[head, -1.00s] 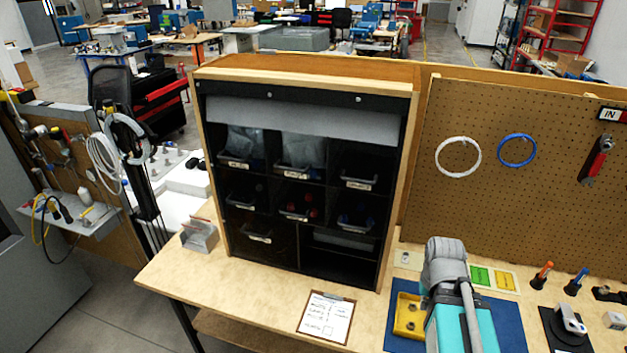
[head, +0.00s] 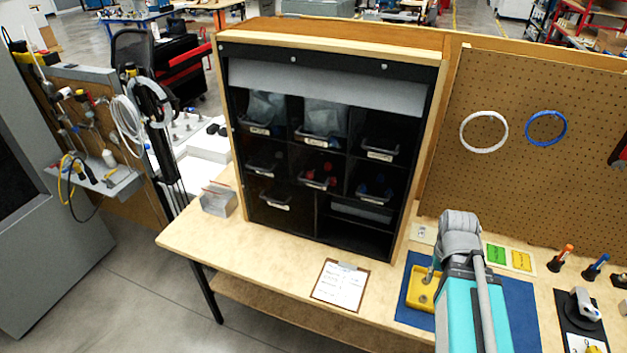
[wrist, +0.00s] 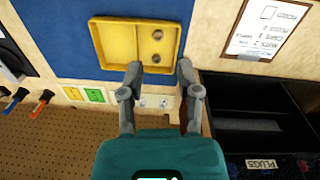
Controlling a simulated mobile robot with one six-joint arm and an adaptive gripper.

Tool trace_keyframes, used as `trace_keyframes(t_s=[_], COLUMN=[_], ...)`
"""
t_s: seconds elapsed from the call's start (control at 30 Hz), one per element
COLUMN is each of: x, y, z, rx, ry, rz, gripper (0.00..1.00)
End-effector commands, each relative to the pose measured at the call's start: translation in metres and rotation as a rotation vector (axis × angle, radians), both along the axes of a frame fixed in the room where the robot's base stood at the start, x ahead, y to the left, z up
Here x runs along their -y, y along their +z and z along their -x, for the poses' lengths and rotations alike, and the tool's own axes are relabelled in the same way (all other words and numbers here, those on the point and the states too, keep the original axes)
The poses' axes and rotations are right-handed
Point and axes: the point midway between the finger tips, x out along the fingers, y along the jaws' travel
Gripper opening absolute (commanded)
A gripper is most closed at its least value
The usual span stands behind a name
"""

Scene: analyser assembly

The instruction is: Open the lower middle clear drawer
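The black drawer cabinet (head: 236,150) stands upright on the bench. The middle clear drawer in its second row (head: 318,180) has a grey handle, a pale label and red items inside. It looks shut, beneath the top middle drawer (head: 322,138), which holds a clear bag. My gripper (wrist: 160,76) is open and empty, fingers apart, beside the yellow tray. It is right of and in front of the cabinet, not touching any drawer. In the head view my arm mostly hides it. The wrist view shows a cabinet label reading PLUGS (wrist: 261,163).
The yellow tray (head: 421,291) lies on a blue mat (head: 521,310) close to my gripper. A clipboard (head: 341,285) lies in front of the cabinet. A clear box (head: 217,201) stands left of it. The pegboard (head: 540,180) rises at right. Bench front left is clear.

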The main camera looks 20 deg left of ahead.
Motion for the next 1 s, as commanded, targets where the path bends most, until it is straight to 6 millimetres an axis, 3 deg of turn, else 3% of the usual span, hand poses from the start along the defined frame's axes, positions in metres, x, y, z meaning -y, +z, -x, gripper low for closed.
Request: trace_keyframes(t_s=[0.27,0.57,1.0], x=[-0.021,-0.061,-0.153], y=[-0.021,-0.032,-0.027], z=[-0.029,-0.068,-0.115], rx=[0.031,0.112,0.302], ry=[0.095,0.230,0.423], rz=[0.182,0.445,0.811], gripper=[0.51,0.51,0.51])
